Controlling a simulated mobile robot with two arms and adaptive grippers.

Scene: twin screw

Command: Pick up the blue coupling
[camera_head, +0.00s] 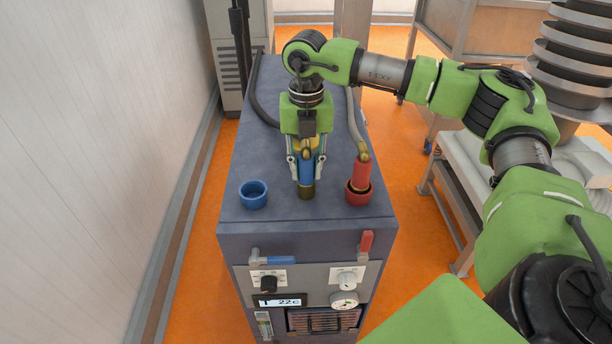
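The blue coupling (306,172) is upright near the middle of the machine's top, with a brass elbow above and a dark brass end below. My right gripper (306,174) points down over it, with one finger on each side. I cannot tell whether the fingers touch it, or whether its lower end rests on the top. The empty blue socket ring (253,194) is to the left of the coupling. My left gripper is not in view.
A red coupling (361,172) with a grey hose (354,122) stands in a red socket (359,195) to the right. A dark hose (259,103) runs behind the gripper. The machine's front panel (311,279) has handles and knobs. A wall is left; a bench (459,190) is right.

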